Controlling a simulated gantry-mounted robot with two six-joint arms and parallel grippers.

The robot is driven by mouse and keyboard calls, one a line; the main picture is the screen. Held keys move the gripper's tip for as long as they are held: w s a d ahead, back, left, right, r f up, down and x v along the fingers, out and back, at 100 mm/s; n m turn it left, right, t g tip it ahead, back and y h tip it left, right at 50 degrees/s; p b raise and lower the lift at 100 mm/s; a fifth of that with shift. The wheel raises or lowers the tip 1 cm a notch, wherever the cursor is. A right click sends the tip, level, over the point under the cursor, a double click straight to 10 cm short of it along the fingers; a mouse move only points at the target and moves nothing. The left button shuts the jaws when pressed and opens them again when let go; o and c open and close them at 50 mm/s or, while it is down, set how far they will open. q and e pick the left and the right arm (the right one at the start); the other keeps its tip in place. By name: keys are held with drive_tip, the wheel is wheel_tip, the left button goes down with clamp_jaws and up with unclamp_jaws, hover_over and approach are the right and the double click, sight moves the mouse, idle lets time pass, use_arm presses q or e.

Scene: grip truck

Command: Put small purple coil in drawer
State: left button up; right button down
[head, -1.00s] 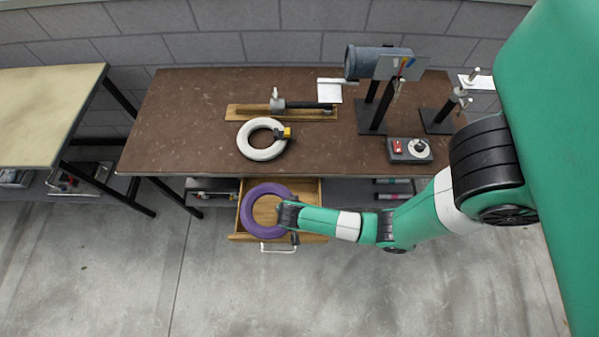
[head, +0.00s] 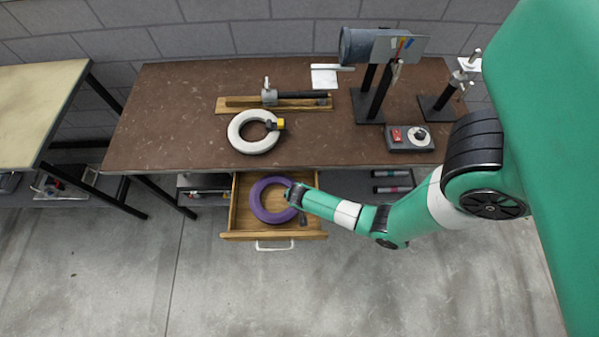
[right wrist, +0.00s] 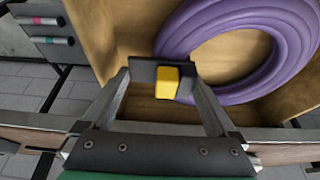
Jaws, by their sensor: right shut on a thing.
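The small purple coil (head: 256,200) is a ring seen over the open wooden drawer (head: 240,235), within its walls. My right gripper (head: 297,198) is at the coil's right side. In the right wrist view, its fingers (right wrist: 160,80) are shut on a black block with a yellow piece at the edge of the purple coil (right wrist: 185,35). The drawer's wooden inside (right wrist: 105,30) shows behind. I cannot tell whether the coil touches the drawer bottom. My left gripper is not in view.
A white coil (head: 236,132) with a yellow piece lies on the brown table (head: 180,100) above the drawer. A control box (head: 408,139) and black stands (head: 370,105) are at the table's right. The drawer handle (head: 274,247) faces the open floor.

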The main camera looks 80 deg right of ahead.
unclamp_jaws()
drive_tip(key=shift+f, duration=0.1)
drive_tip(key=p+v, duration=0.6)
drive_tip(key=v, duration=0.6)
drive_tip(key=shift+w, duration=0.1)
